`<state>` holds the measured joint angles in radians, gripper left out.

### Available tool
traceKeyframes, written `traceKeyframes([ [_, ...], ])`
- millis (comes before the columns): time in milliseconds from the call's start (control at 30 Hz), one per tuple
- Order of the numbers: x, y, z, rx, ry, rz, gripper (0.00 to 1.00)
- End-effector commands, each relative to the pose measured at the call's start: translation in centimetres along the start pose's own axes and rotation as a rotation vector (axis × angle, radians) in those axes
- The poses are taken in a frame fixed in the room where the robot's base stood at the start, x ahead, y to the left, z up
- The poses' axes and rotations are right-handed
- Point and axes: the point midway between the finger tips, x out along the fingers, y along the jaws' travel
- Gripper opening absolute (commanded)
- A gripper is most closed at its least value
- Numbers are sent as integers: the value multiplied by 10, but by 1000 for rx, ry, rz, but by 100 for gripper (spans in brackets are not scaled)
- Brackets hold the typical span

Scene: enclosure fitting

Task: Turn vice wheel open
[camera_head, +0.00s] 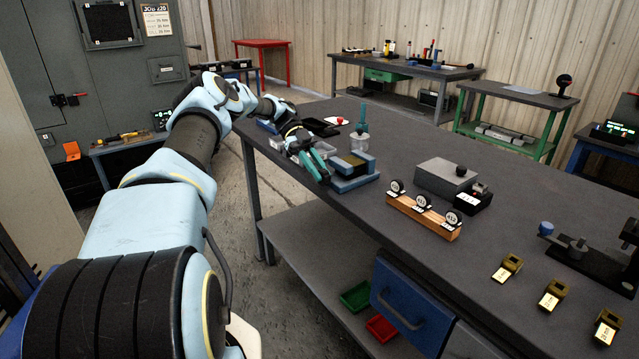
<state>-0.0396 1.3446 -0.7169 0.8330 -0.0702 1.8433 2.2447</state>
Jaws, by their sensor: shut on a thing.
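The vice (352,179) is a blue-grey block with a dark part between its jaws, near the left front edge of the workbench (440,150). My arm reaches from the lower left to the vice's left side. My gripper (322,175) has teal fingers pointing down and toward the vice, and it is shut at the vice's near left end. The wheel itself is mostly hidden by the fingers, and its turn angle cannot be made out.
A wooden rack with round gauges (423,214) and a grey box (445,177) stand to the right. Open floor (225,175) lies left of the bench.

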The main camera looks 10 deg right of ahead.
Motion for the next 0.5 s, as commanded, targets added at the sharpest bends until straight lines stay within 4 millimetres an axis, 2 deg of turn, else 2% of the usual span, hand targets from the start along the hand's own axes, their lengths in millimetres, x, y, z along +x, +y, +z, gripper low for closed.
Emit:
traceKeyframes([
  [33,3,0,6,-1,16,1,0],
  [500,2,1,3,-4,74,6,0],
])
